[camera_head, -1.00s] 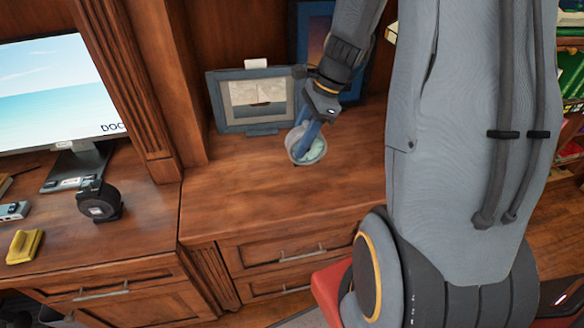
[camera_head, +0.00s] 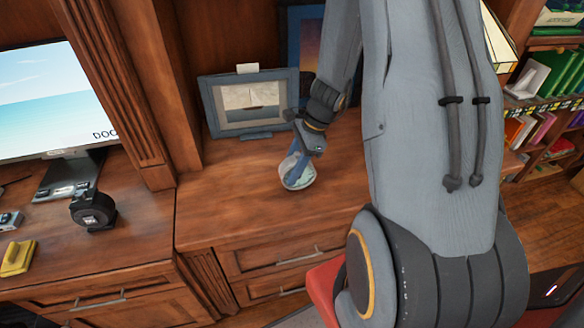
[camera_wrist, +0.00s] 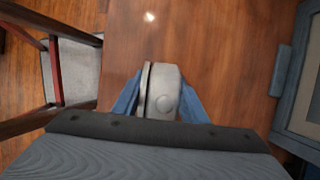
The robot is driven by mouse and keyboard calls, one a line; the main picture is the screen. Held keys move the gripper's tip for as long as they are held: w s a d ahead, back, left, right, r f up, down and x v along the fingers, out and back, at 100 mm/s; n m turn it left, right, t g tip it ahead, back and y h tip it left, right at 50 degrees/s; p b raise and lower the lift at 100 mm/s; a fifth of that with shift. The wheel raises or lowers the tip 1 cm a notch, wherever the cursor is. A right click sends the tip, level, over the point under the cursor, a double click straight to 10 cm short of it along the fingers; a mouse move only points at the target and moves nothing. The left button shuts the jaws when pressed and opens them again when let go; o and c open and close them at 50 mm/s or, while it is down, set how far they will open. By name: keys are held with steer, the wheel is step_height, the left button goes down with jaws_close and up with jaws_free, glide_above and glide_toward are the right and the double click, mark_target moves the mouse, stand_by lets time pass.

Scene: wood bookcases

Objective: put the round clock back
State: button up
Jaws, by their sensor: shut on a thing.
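The round clock (camera_head: 299,173) is a small pale grey round thing with a light greenish face, over the wooden cabinet top in front of the framed sailboat picture. My gripper (camera_head: 293,166) is shut on it with its blue fingers. In the wrist view the clock (camera_wrist: 162,92) shows edge-on, as a thin rim and a thicker grey body with a round knob, between the two fingers. I cannot tell whether the clock touches the wood below it.
The framed sailboat picture (camera_head: 250,102) stands at the back of the cabinet top (camera_head: 225,205). A dark framed picture (camera_head: 305,45) is behind my arm. A monitor (camera_head: 50,100), a black round object (camera_head: 92,208) and a yellow object (camera_head: 17,258) are on the left desk. The cabinet top's front is clear.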

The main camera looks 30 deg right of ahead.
steer(key=shift+f, duration=0.15)
steer(key=o, duration=1.4)
steer(key=shift+o, duration=0.2)
